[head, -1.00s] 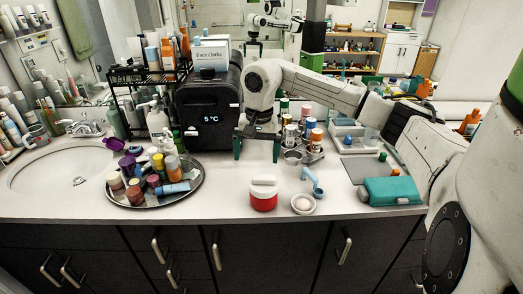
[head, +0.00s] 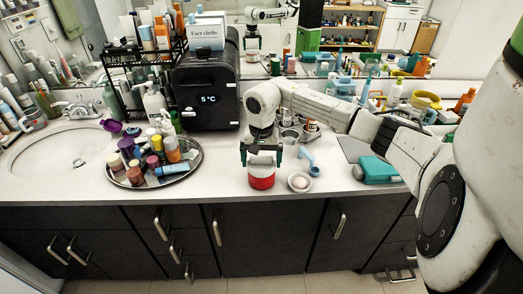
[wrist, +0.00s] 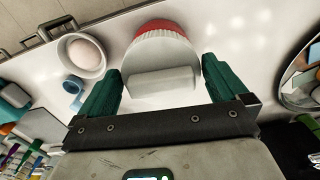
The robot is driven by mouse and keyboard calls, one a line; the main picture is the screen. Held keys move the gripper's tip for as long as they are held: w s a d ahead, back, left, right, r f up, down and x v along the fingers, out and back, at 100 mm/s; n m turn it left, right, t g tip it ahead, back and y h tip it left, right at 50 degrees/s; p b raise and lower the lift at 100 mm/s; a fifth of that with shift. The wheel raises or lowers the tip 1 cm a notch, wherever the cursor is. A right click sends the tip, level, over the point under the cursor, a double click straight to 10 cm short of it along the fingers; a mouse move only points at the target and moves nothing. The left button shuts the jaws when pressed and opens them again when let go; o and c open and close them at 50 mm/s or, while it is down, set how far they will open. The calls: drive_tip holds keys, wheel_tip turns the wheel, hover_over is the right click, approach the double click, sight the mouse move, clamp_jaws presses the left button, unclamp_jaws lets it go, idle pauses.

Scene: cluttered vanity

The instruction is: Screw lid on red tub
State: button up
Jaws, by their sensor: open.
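The red tub (head: 262,180) stands upright on the counter near its front edge. It also shows in the wrist view (wrist: 160,29) as a ribbed red band. A white lid (head: 262,160) with a raised grip bar sits on top of the tub; the wrist view shows the lid (wrist: 163,68) close up. How tightly it sits cannot be seen. My gripper (head: 262,160) is above the tub, its green fingers on either side of the lid. In the wrist view the gripper (wrist: 161,82) is open, with gaps between both fingers and the lid's grip bar.
A small dish with a pinkish round item (head: 300,182) and a blue scoop-like item (head: 309,160) stand just right of the tub. A round tray (head: 190,173) of bottles lies to the left. A black cooler (head: 208,95) stands behind, and a teal case (head: 377,169) lies to the right.

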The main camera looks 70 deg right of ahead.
drive_tip(key=shift+f, duration=0.15)
drive_tip(key=shift+c, duration=0.3)
drive_tip(key=c, duration=0.7)
drive_tip(key=shift+w+m, duration=0.1)
drive_tip(key=shift+m, duration=2.3)
drive_tip(key=m, duration=0.4)
drive_tip(key=shift+w+p, duration=0.1)
drive_tip(key=shift+p, duration=0.3)
drive_tip(key=shift+m, duration=0.3)
drive_tip(key=shift+d+r+m+p, duration=0.1)
drive_tip(key=shift+r+m+p, duration=0.15)
drive_tip(key=shift+m, duration=0.45)
drive_tip(key=m, duration=0.3)
drive_tip(key=shift+w+f+p, duration=0.1)
drive_tip(key=shift+f+p, duration=0.05)
drive_tip(key=shift+p, duration=0.2)
